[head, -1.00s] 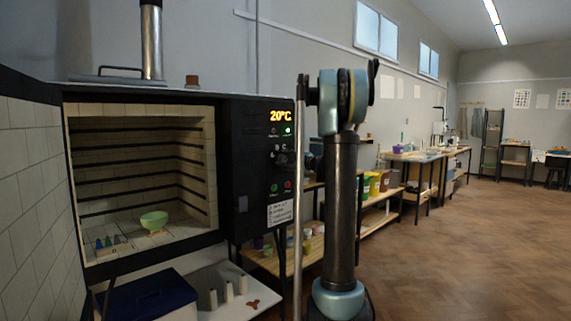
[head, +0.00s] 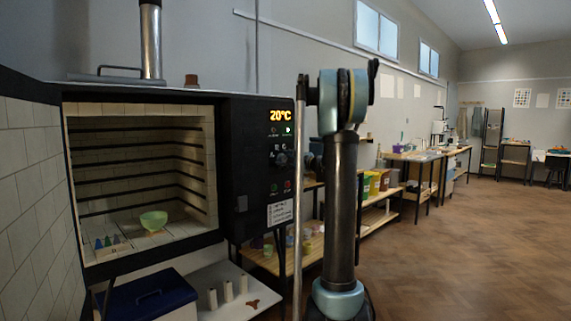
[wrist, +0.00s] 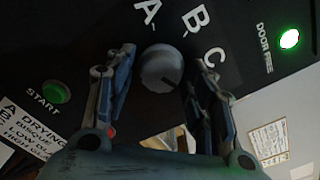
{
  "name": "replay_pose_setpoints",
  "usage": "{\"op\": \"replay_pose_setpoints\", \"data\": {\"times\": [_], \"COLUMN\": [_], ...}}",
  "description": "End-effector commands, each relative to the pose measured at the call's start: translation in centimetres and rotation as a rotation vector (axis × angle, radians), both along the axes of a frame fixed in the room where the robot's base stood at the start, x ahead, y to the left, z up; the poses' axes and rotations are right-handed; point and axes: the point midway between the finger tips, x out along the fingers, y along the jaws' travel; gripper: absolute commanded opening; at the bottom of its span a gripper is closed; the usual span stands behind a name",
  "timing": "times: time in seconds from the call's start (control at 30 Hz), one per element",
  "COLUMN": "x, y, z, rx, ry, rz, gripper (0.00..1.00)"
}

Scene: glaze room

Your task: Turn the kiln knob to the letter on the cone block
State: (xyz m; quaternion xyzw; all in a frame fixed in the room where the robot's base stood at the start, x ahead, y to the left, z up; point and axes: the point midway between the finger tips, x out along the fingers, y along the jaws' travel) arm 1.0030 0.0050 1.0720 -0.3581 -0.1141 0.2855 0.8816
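The kiln knob (head: 281,159) is a round grey dial on the black panel at the kiln's right side. In the wrist view the knob (wrist: 161,68) lies between the fingertips of my open gripper (wrist: 160,75), with a gap on each side. A dark mark shows on its lower right face. White letters A (wrist: 147,12), B (wrist: 195,17) and C (wrist: 213,57) stand around it. The cone block (head: 108,243), with several small dark cones, sits on the kiln floor at the left; its letter is too small to read. In the head view my gripper is mostly hidden by my arm.
The kiln (head: 228,150) stands open, with a green bowl (head: 153,221) inside. The panel has a green START button (wrist: 56,92) and a lit DOOR FREE lamp (wrist: 289,39). A blue box (head: 150,298) stands below. Shelves and open floor (head: 440,250) lie to the right.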

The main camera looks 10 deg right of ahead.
Motion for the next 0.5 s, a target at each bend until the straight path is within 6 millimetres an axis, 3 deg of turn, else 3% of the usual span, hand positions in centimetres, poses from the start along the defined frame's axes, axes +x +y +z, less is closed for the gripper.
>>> {"op": "replay_pose_setpoints", "data": {"times": [0.33,0.5], "x": [-0.1,-1.2], "y": [0.0,-0.8], "z": [0.1,0.1], "rx": [0.002,0.002], "ry": [-0.001,-0.001], "rz": [0.002,0.001], "gripper": [0.56,0.56]}}
